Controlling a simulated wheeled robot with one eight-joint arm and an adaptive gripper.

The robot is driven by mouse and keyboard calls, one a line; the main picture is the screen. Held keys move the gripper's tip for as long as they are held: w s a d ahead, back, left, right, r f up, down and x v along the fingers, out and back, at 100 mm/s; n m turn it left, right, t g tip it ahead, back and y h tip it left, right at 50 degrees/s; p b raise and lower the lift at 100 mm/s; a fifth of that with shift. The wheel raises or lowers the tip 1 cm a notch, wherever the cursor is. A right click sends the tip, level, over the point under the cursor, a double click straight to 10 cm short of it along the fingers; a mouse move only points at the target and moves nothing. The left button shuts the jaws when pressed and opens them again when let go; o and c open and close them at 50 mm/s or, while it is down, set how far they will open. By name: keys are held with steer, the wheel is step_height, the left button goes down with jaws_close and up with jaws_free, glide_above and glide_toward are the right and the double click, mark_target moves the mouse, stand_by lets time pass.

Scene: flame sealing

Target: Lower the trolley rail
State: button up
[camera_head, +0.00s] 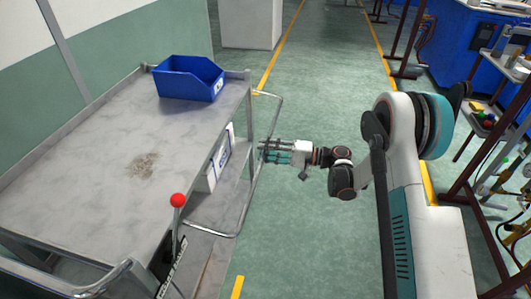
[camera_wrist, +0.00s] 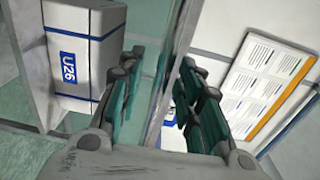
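The trolley (camera_head: 75,165) is grey metal and stands at the left in the head view. Its rail (camera_head: 275,122), a bent metal tube, sticks out from the trolley's right side over the floor. My gripper (camera_head: 265,152) is at the rail's long outer bar and points left toward the trolley. In the wrist view my gripper (camera_wrist: 162,108) has its two teal-padded fingers apart. A pale metal bar (camera_wrist: 178,50) shows in the gap between them and looks like the rail. I cannot tell whether either finger touches it.
A blue bin (camera_head: 188,80) sits on the trolley top. A red-knobbed lever (camera_head: 177,200) stands at the trolley's near side. A white box marked U26 (camera_wrist: 85,55) is beyond the fingers. Green floor (camera_head: 325,90) is clear behind my arm; racks stand at the right.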

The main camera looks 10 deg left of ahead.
steer(key=shift+a, duration=0.35)
jaws_close()
step_height(320, 180, up, 4)
steer(key=h+p, duration=0.2)
steer(key=p, duration=0.1)
steer(key=shift+f+p, duration=0.1)
steer(key=shift+p, duration=0.3)
steer(key=shift+r+h+p, duration=0.65)
steer(key=shift+h+p, duration=0.1)
steer(key=shift+h, duration=0.25)
steer(key=shift+f, duration=0.1)
jaws_free()
steer(key=shift+d, duration=0.15)
steer(key=w+v, duration=0.1)
steer(key=v, duration=1)
steer(key=shift+s+d+r, duration=0.25)
steer(key=shift+s+d, duration=0.15)
steer(key=shift+s, duration=0.05)
